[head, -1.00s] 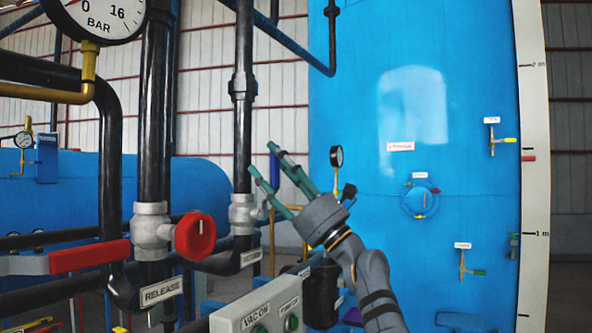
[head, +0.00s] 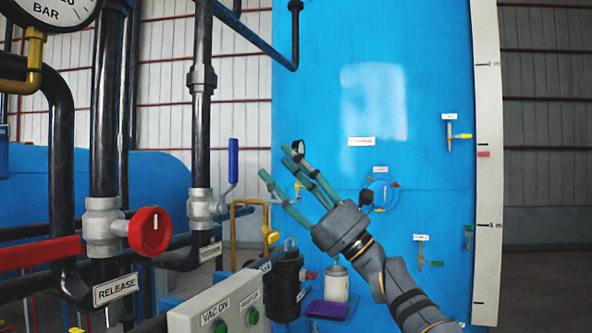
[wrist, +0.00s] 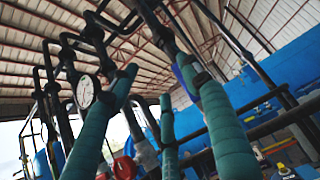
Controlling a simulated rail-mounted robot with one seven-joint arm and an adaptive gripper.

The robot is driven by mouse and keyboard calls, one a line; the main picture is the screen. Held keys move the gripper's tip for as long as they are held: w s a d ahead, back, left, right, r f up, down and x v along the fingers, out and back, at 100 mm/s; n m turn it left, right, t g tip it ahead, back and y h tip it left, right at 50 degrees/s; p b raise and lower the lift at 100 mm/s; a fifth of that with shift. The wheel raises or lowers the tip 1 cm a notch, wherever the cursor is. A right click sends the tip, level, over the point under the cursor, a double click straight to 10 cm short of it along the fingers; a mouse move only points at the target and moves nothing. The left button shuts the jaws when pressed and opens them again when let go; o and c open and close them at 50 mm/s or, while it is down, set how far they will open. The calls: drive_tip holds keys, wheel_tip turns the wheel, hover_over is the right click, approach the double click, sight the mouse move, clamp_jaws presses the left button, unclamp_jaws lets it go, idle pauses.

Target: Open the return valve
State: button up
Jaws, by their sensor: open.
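A valve with an upright blue lever (head: 233,160) sits on a grey body (head: 202,208) at the foot of a black vertical pipe. The small label (head: 210,252) below it is too small to read surely; I take this to be the return valve. My gripper (head: 279,170) is open and empty, its green fingers spread, to the right of the blue lever with a gap in the picture. In the wrist view the spread fingers (wrist: 165,100) fill the foreground, and a blue piece (wrist: 186,78), perhaps the lever, shows partly behind one finger.
The release valve's red knob (head: 150,231) and a red lever (head: 40,254) are at the left. A control box (head: 215,305) with green buttons and a black canister (head: 284,285) stand below. A tall blue tank (head: 420,130) is behind my gripper.

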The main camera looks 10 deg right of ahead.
sight(234, 161)
drive_tip(key=shift+s+d, duration=0.6)
drive_tip(key=shift+d, duration=0.3)
drive_tip(key=w+a, duration=0.2)
drive_tip(key=a, duration=0.1)
drive_tip(key=w+a, duration=0.2)
drive_tip(key=a, duration=0.2)
drive_tip(key=w+a, duration=0.2)
drive_tip(key=a, duration=0.1)
drive_tip(key=shift+w+a+r, duration=0.15)
drive_tip(key=shift+w+a, duration=0.1)
drive_tip(key=shift+w, duration=0.1)
drive_tip(key=shift+x, duration=1.1)
drive_tip(key=shift+r, duration=0.15)
